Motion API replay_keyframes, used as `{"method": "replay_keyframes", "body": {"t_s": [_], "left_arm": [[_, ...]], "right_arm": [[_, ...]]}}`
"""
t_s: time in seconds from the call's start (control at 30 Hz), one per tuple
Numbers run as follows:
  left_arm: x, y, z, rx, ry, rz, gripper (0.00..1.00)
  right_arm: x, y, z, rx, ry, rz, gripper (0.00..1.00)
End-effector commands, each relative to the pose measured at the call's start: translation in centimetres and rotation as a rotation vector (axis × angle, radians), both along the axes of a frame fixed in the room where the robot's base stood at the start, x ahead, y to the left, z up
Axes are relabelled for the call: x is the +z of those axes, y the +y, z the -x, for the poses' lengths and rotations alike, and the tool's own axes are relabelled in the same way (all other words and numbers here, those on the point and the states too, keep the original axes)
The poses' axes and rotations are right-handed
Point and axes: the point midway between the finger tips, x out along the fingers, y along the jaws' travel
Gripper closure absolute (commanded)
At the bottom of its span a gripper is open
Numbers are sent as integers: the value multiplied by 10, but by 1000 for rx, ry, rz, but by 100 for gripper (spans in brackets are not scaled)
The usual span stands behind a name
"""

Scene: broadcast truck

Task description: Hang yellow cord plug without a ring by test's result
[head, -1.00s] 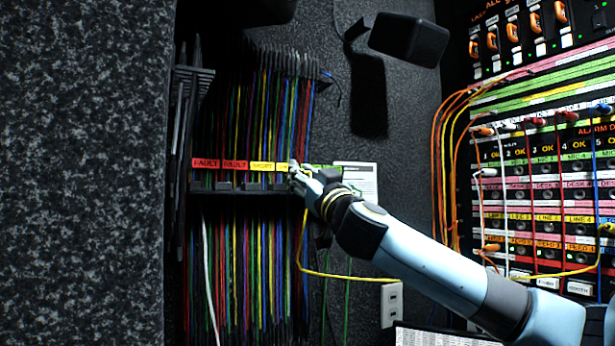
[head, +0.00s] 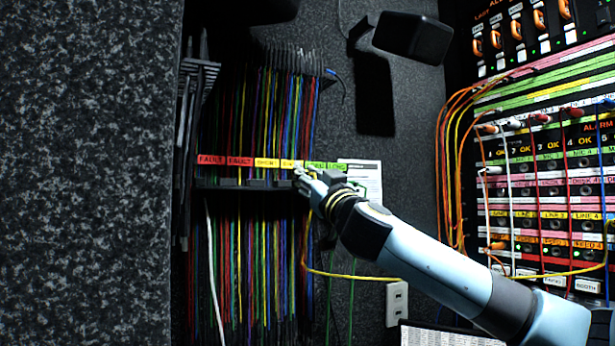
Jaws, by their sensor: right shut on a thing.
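The yellow cord (head: 304,255) hangs from my right gripper (head: 301,174), loops down and runs right behind my arm. A yellow cord stretch (head: 545,276) also shows at the lower front of the patch panel. My right gripper is shut at the cord's upper end; the plug is mostly hidden by the fingers, and I cannot tell whether it has a ring. The gripper is at the cord rack (head: 235,184), just below the second yellow label (head: 289,163), beside the green labels (head: 337,167). Two red FAULT labels (head: 211,160) are at the left. My left gripper is not in view.
Many coloured cords hang in the rack above and below the label strip. The patch panel (head: 540,190) with plugged cords stands at the right. A white wall plate (head: 397,303) is below my arm. A black box-like fixture (head: 412,38) juts out above.

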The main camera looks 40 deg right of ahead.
Motion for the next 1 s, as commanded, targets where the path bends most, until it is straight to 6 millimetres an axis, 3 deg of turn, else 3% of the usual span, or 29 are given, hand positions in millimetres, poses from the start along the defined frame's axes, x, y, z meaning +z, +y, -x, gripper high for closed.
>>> {"method": "replay_keyframes", "body": {"t_s": [0.37, 0.4, 0.6, 0.8, 1.0], "left_arm": [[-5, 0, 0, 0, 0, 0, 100], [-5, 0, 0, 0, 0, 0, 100], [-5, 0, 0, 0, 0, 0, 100], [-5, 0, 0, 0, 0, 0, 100], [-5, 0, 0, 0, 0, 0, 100]], "right_arm": [[0, 0, -1, 0, 0, 1, 100], [0, 0, -1, 0, 0, 1, 82], [0, 0, -1, 0, 0, 1, 56], [0, 0, -1, 0, 0, 1, 55], [0, 0, -1, 0, 0, 1, 28]]}}
